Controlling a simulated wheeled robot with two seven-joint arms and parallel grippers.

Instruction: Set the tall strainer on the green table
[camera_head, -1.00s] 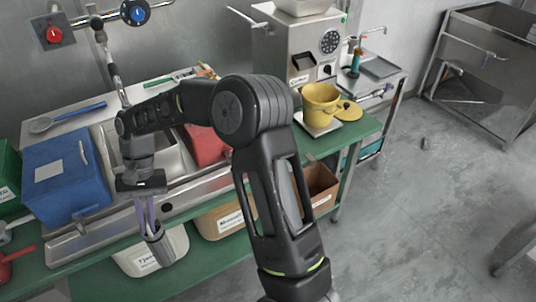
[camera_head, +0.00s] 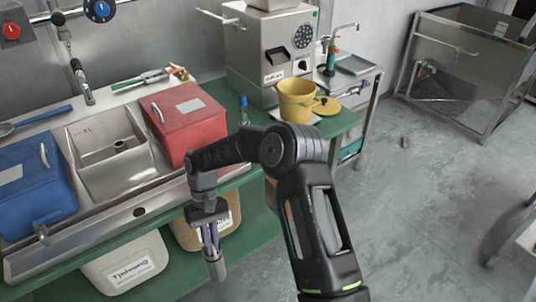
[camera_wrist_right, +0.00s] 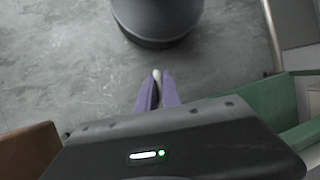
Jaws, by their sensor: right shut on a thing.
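My right gripper (camera_head: 211,240) points down in front of the sink counter, above floor and lower shelf height, with purple fingers shut on the tall strainer. The strainer (camera_head: 217,269) shows as a narrow grey cylinder hanging below the fingertips. In the right wrist view the purple fingers (camera_wrist_right: 158,92) close around a small pale end; the rest of it is hidden. The green table (camera_head: 346,122) stands to the right of the sink, beyond my gripper, and bears a steel grinder (camera_head: 278,50) and a yellow pot (camera_head: 296,98). My left gripper is not in view.
A red box (camera_head: 187,118) and a blue box (camera_head: 32,190) sit on the sink counter (camera_head: 95,225). Labelled bins (camera_head: 130,270) stand below. A small strip of green tabletop near the yellow pot is bare. Open floor (camera_head: 430,220) lies to the right.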

